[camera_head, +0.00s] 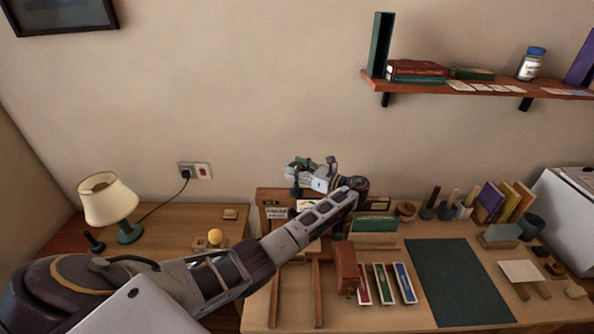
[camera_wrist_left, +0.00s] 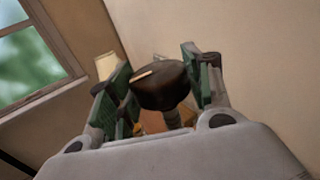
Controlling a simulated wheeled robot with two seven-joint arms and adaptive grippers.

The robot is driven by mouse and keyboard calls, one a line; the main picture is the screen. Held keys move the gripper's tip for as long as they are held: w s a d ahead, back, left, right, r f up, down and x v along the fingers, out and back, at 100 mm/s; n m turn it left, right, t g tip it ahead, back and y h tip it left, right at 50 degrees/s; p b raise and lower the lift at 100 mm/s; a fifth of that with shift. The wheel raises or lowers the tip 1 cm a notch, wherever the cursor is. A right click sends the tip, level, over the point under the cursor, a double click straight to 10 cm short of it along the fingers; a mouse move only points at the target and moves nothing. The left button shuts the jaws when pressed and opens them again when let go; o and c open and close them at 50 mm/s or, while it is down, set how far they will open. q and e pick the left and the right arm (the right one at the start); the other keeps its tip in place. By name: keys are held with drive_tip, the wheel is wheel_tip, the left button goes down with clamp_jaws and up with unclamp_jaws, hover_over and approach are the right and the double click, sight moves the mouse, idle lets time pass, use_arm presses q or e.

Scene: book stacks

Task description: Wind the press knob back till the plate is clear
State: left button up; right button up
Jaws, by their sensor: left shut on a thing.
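The press knob (camera_wrist_left: 163,86) is a dark round knob with a pale mark on its top, on a stem below. In the left wrist view it sits between the green finger pads of my left gripper (camera_head: 303,168), which is shut on it. In the head view my left arm reaches across the desk to the back, and the gripper is above the wooden press (camera_head: 268,197). The arm hides most of the press. The plate cannot be made out. My right gripper is in neither view.
A cream lamp (camera_head: 107,200) stands at the left. Red, green and blue strips (camera_head: 383,284) lie in front of the press, beside a dark green mat (camera_head: 458,281). Books (camera_head: 503,201) and tool pots stand at the back right. A wall shelf (camera_head: 450,87) hangs above.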

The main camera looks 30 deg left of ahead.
use_arm(q)
drive_tip(key=shift+s+f+n+g, duration=0.15)
drive_tip(key=shift+f+n+g, duration=0.15)
drive_tip(key=shift+f+g, duration=0.1)
drive_tip(key=o, duration=0.8)
drive_tip(key=shift+a, duration=0.1)
drive_tip(key=shift+o, duration=0.9)
drive_tip(key=shift+a, duration=0.1)
drive_tip(key=shift+r, duration=0.15)
drive_tip(key=shift+d+r, duration=0.1)
drive_tip(key=shift+d, duration=0.1)
drive_tip(key=w+d, duration=0.1)
drive_tip(key=d, duration=1)
drive_tip(key=shift+d, duration=0.3)
